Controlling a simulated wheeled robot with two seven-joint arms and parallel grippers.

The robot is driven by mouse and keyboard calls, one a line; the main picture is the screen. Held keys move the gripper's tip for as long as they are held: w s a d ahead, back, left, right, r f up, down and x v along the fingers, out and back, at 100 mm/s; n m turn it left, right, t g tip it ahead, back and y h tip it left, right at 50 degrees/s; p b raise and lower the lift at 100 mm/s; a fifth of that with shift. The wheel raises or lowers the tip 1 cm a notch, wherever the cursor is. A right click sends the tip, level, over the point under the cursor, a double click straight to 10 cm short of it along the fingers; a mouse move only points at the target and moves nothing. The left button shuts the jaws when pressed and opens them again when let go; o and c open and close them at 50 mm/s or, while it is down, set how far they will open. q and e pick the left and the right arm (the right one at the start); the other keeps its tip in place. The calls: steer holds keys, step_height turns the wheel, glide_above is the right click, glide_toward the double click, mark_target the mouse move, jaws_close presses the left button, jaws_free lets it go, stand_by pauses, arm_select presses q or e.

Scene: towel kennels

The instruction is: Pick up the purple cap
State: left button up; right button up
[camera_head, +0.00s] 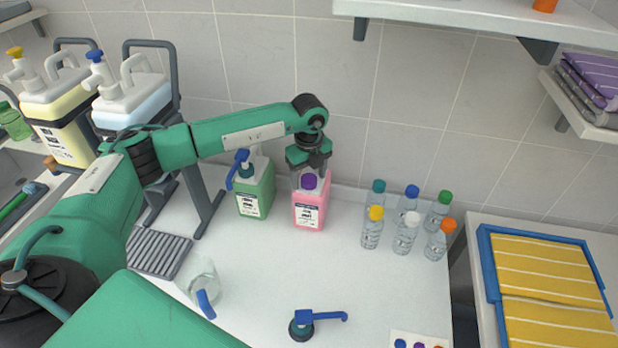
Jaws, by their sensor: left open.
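The purple cap (309,182) sits on top of the bottle of pink liquid (310,211), which stands upright on the white counter near the tiled wall. My left gripper (309,168) is open and points down right over the cap, with its fingertips at or just above it. I cannot tell whether the fingers touch the cap. The gripper hides part of the bottle's top. My right gripper is not in view.
A green bottle with a blue pump (256,190) stands close on the left. Several small clear bottles with coloured caps (405,232) stand on the right. A loose blue pump head (303,326) lies in front, and a clear jug (203,279) stands left. The counter's middle is clear.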

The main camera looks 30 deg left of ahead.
arm_select(q)
steer(key=c, duration=1.1)
steer(key=shift+o, duration=0.2)
